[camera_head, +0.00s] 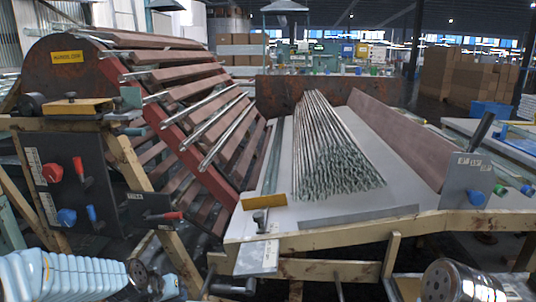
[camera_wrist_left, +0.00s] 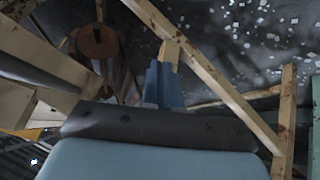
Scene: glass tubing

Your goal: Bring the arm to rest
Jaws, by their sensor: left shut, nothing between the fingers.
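My left arm comes in at the bottom left of the head view as a pale blue ribbed sleeve. My left gripper (camera_head: 168,286) is at its dark end, low in front of the machine's wooden frame. In the left wrist view the blue fingers of my left gripper (camera_wrist_left: 163,82) are together with nothing between them. They point toward wooden beams and a dark, speckled floor.
A glass tubing bundle (camera_head: 325,150) lies on a pale table (camera_head: 405,192) with a wooden front rail. A rack with slanted red-brown slats (camera_head: 185,75) and single tubes stands left. A dark control panel (camera_head: 72,188) with red and blue knobs is above my left arm. Wooden beams (camera_wrist_left: 222,84) stand near the fingers.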

